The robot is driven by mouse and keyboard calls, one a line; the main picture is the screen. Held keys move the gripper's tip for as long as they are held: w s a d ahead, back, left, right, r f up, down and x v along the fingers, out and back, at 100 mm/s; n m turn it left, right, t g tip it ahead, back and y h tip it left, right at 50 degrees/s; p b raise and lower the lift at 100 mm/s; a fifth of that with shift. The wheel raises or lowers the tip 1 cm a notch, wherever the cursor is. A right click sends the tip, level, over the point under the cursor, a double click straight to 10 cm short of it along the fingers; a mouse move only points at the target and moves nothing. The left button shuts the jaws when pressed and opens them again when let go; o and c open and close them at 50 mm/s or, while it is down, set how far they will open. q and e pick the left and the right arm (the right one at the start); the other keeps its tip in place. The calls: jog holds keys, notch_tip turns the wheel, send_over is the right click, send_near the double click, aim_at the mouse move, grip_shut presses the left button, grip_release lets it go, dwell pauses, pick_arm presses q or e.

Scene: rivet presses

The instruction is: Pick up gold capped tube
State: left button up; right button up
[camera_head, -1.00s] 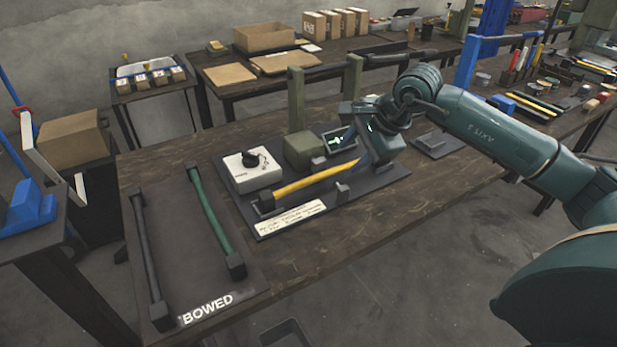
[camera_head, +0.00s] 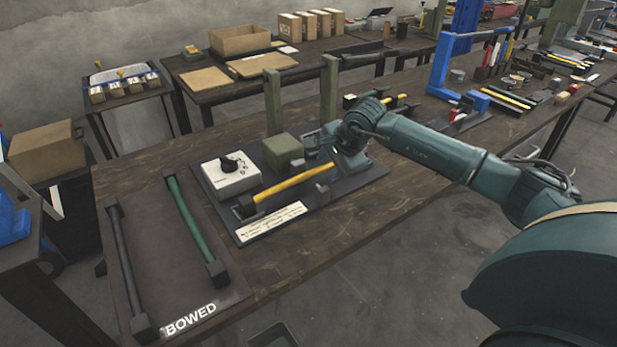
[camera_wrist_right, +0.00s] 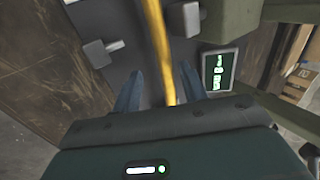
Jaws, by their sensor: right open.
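A yellow tube (camera_head: 290,186) lies across a dark fixture plate (camera_head: 345,193) on the wooden bench. Its left end is in a dark block, and the right part runs behind my right gripper (camera_head: 336,163). No separate gold cap can be made out. In the right wrist view the tube (camera_wrist_right: 155,35) runs down between the two spread fingers of my right gripper (camera_wrist_right: 160,86), which is open and not clamped on it. Contact with the tube cannot be told. My left gripper is not in view.
A white box with a black knob (camera_head: 231,174) and a green block (camera_head: 283,152) stand behind the tube. A lit display (camera_wrist_right: 219,72) is close beside the right finger. A tray marked BOWED (camera_head: 215,295) holds a green tube (camera_head: 195,228) and a black tube (camera_head: 126,262).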

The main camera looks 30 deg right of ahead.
jog(key=shift+x, duration=1)
jog(key=shift+r, duration=0.1)
grip_shut()
